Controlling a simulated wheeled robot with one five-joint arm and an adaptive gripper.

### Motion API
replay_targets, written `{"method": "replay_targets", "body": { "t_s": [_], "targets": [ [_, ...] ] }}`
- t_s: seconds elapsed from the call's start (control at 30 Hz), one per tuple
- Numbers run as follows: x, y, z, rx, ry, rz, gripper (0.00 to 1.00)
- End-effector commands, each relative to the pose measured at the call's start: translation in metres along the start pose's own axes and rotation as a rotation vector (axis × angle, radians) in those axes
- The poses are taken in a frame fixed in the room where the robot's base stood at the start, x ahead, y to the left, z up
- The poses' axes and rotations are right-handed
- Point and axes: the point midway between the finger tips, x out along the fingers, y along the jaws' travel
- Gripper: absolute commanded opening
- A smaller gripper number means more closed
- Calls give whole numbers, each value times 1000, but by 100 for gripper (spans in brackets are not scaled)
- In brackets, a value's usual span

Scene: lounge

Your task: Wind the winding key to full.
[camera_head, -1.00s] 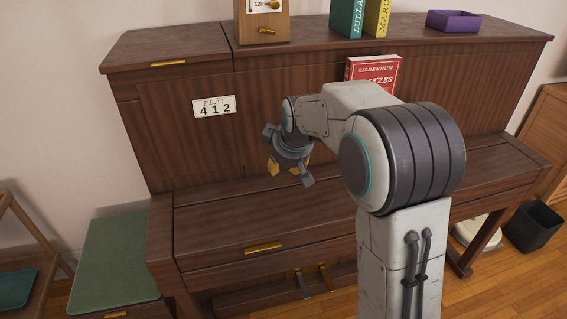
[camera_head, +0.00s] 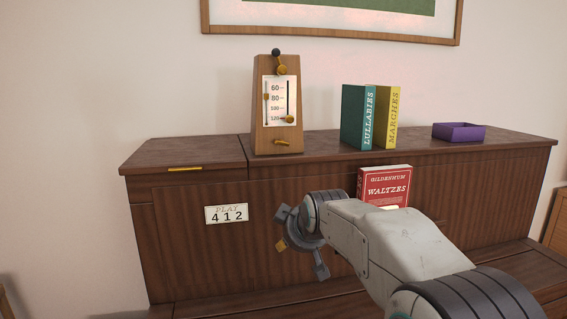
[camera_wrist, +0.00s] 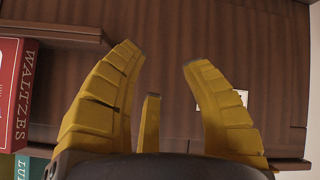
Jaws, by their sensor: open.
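The winding key (camera_head: 282,142) is a small brass piece low on the front of the wooden metronome (camera_head: 262,136). The metronome stands on top of the piano (camera_head: 205,157), with a white scale and a dark rod on its face. My gripper (camera_head: 281,245) is below the key in the head view, in front of the piano's upright panel. Little of its yellow fingers shows there. In the wrist view, my gripper (camera_wrist: 160,60) has its yellow fingers spread, with nothing between them. The key is not in the wrist view.
A red Waltzes book (camera_head: 385,187) leans on the panel right of my gripper. Lullabies (camera_head: 357,117), Marches (camera_head: 388,117) and a purple tray (camera_head: 458,132) stand on the piano top. A card reading 412 (camera_head: 227,214) is on the panel. The top left of the metronome is clear.

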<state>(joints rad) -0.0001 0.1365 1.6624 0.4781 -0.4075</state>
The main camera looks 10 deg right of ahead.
Motion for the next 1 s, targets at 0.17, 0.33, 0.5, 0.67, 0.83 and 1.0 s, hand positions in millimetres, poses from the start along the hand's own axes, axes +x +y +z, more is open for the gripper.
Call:
{"method": "replay_targets", "body": {
  "t_s": [0.17,0.33,0.5,0.67,0.83,1.0],
  "targets": [
    [-45,40,-93,-288,313,194,42],
    [-73,61,-140,-556,451,375,42],
    [-88,68,-158,-750,488,501,42],
    [-91,70,-163,-847,482,550,42],
    [-84,73,-168,-881,473,558,42],
    [-70,78,-180,-881,472,557,42]
  ]
}}
